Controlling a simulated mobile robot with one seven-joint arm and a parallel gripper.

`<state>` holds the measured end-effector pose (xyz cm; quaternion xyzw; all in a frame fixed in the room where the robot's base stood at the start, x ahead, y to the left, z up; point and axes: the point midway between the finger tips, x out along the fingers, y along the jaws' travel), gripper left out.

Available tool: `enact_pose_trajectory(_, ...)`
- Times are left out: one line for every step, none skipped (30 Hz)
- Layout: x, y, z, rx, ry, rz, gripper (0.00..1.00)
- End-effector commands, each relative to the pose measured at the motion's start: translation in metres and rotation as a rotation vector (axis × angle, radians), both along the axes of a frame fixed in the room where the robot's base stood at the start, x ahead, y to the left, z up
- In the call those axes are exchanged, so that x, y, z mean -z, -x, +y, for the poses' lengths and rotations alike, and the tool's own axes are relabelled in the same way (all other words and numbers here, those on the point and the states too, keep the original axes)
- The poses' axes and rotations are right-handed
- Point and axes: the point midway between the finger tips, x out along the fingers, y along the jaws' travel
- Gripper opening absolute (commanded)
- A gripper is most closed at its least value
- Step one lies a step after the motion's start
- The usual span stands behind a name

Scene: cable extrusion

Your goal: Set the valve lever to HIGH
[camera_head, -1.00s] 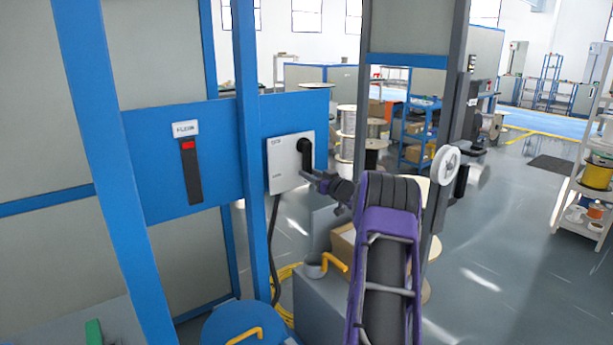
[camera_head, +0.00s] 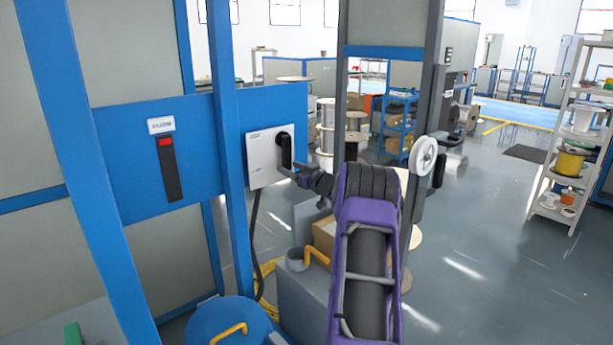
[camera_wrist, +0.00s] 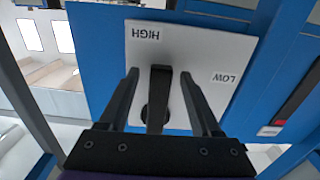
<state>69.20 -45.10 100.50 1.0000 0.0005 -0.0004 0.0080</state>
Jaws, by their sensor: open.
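The black valve lever (camera_head: 285,150) is on a pale plate (camera_head: 262,172) fixed to a blue panel. In the wrist view, the plate (camera_wrist: 205,55) bears the words HIGH and LOW, seen upside down. There the lever (camera_wrist: 159,85) runs up from its round pivot, its free end toward the HIGH mark; LOW lies off to the right. My gripper (camera_wrist: 158,74) is open, with one finger on each side of the lever and visible gaps between. In the head view my gripper (camera_head: 300,178) is at the lever's lower end, its fingertips small and partly hidden.
A blue upright post (camera_head: 230,130) stands just left of the plate. A red-and-black slide indicator (camera_head: 168,165) is on the panel further left. A grey box with a yellow handle (camera_head: 317,255) and a blue drum (camera_head: 225,325) stand below. Open floor lies to the right.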

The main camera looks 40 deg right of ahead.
Motion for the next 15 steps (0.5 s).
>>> enact_pose_trajectory(-0.001, 0.006, -0.001, 0.002, 0.000, 0.000, 0.65)
enact_pose_trajectory(-0.001, 0.010, -0.001, 0.002, -0.001, 0.000, 0.65)
enact_pose_trajectory(-0.001, 0.016, -0.002, 0.003, -0.002, 0.001, 0.65)
enact_pose_trajectory(-0.001, 0.021, -0.001, 0.003, -0.002, 0.001, 0.65)
enact_pose_trajectory(-0.002, 0.026, -0.001, 0.003, -0.001, 0.000, 0.65)
enact_pose_trajectory(-0.001, 0.035, -0.002, 0.004, -0.002, 0.002, 0.65)
enact_pose_trajectory(-0.002, 0.042, -0.002, 0.004, 0.000, 0.001, 0.65)
enact_pose_trajectory(-0.002, 0.049, -0.002, 0.004, 0.000, 0.002, 0.65)
enact_pose_trajectory(-0.002, 0.058, -0.001, 0.004, -0.001, 0.001, 0.65)
enact_pose_trajectory(-0.002, 0.066, -0.002, 0.005, -0.001, 0.002, 0.65)
enact_pose_trajectory(-0.001, 0.073, -0.002, 0.005, 0.000, 0.002, 0.65)
enact_pose_trajectory(-0.002, 0.083, -0.001, 0.004, -0.001, 0.001, 0.65)
enact_pose_trajectory(-0.002, 0.090, -0.002, 0.005, -0.001, 0.001, 0.65)
enact_pose_trajectory(-0.002, 0.098, -0.002, 0.004, -0.001, 0.001, 0.65)
enact_pose_trajectory(-0.002, 0.107, -0.001, 0.004, 0.000, 0.001, 0.65)
